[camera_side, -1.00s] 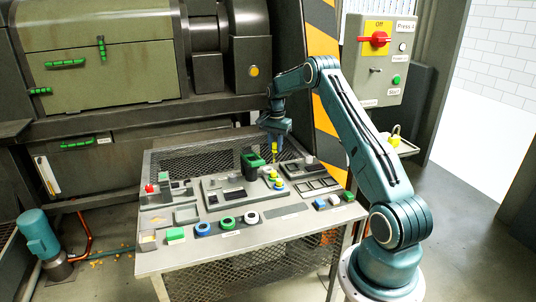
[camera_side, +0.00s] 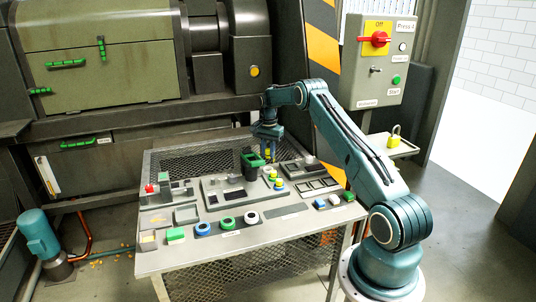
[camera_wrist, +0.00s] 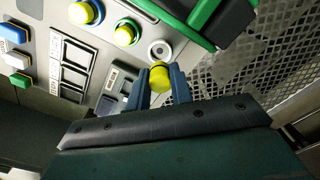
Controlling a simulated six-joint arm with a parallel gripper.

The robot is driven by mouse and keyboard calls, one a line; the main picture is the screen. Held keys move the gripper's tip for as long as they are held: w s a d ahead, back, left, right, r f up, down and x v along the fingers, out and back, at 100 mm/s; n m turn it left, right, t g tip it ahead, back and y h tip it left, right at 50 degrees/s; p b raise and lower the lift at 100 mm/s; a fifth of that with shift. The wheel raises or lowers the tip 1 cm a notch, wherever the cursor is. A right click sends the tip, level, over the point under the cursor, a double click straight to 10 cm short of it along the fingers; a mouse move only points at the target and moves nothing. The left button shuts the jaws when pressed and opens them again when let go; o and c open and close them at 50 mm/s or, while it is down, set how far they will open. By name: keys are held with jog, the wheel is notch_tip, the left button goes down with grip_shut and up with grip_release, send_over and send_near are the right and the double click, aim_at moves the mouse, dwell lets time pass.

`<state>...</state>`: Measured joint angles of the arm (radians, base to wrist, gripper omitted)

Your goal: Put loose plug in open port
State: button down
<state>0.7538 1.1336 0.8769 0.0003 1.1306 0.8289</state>
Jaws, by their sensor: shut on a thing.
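My gripper (camera_wrist: 160,88) is shut on a yellow plug (camera_wrist: 159,77), its rounded end showing between the two blue fingers. In the side view my gripper (camera_side: 268,148) hangs over the back of the panel. The open port (camera_wrist: 159,50) is a pale ring with a dark centre, just beyond the held plug in the wrist view. The plug looks close to the port but not in it; the gap's height is unclear. Beside the port, in a row, are a yellow plug in a green collar (camera_wrist: 126,33) and a yellow plug in a blue collar (camera_wrist: 85,12).
Empty framed slots (camera_side: 317,185) lie to the right. Coloured rings (camera_side: 226,223) and blocks line the table's front. A mesh panel (camera_side: 200,155) covers the back.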

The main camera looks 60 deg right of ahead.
aim_at(268, 157)
jog(key=shift+f, duration=2.05)
jog(key=shift+f, duration=0.85)
dwell(0.8)
